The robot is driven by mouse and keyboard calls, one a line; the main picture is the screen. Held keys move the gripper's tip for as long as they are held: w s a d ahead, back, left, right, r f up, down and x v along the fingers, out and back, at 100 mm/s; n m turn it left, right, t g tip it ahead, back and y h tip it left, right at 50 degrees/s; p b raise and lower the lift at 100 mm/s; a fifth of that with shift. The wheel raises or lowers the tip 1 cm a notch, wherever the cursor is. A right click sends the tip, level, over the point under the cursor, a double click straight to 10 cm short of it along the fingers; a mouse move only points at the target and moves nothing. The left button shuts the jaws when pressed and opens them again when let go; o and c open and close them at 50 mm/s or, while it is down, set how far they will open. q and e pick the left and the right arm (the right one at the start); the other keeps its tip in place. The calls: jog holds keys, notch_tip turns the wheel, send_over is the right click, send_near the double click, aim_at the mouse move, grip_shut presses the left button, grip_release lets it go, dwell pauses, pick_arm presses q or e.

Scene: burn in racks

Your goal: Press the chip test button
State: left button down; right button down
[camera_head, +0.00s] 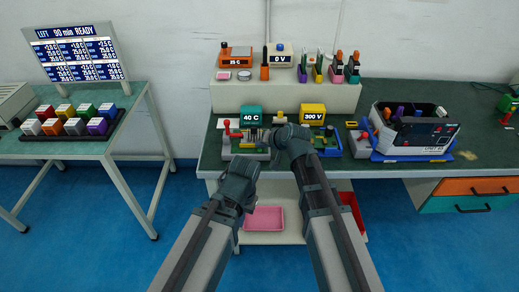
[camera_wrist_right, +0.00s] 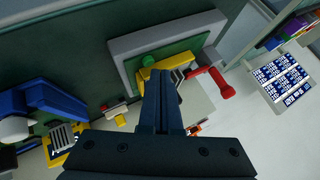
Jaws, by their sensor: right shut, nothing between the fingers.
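In the head view my right gripper (camera_head: 270,139) is over the bench beside a test station (camera_head: 240,149) with a red-handled lever (camera_head: 228,130). In the right wrist view the shut, empty fingers (camera_wrist_right: 160,78) point at this station's green board, partly covering a yellow part (camera_wrist_right: 152,73). A round green knob or button (camera_wrist_right: 149,61) shows just past the fingertips, and the red lever handle (camera_wrist_right: 222,84) is to their right. I cannot tell which part is the chip test button, nor whether the fingers touch anything. My left gripper (camera_head: 245,172) is lower, in front of the bench; its fingers are unclear.
A 40 C display (camera_head: 251,116) and a 300 V display (camera_head: 313,114) stand behind the stations. A second station (camera_head: 326,142) is right of my right gripper. A bin unit (camera_head: 414,133) is farther right. A pink tray (camera_head: 264,219) lies below the bench. Colored cubes (camera_head: 75,124) are on the left table.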

dwell(0.4)
jog(key=shift+f+b, duration=0.45)
jog(key=shift+b, duration=0.05)
jog(key=shift+r, duration=0.15)
jog(key=shift+r+p, duration=0.35)
jog(key=shift+p, duration=0.15)
notch_tip(320, 180, up, 6)
jog(key=p, duration=0.6)
